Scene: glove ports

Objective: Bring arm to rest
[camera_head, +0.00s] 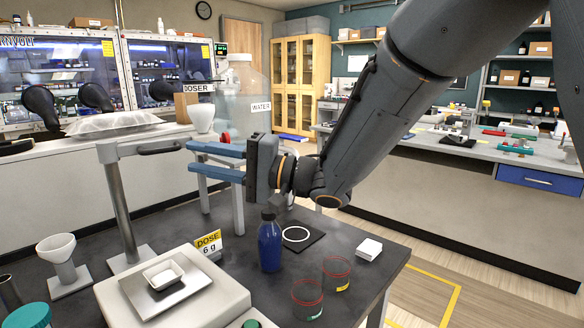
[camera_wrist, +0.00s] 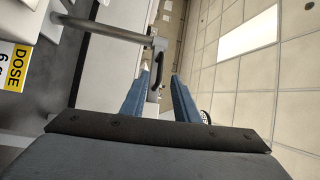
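My arm (camera_head: 365,130) reaches in from the upper right in the head view, bent at a dark joint, with the wrist level and pointing left. My gripper (camera_head: 191,157) is held in the air above the dark bench (camera_head: 210,228), near the doser stand. Its two blue fingers are apart with nothing seen between them. The wrist view also shows the gripper (camera_wrist: 160,77) open and empty, with a grey stand part and black handle beyond the fingertips.
A WATER vessel (camera_head: 240,95) stands behind my gripper.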

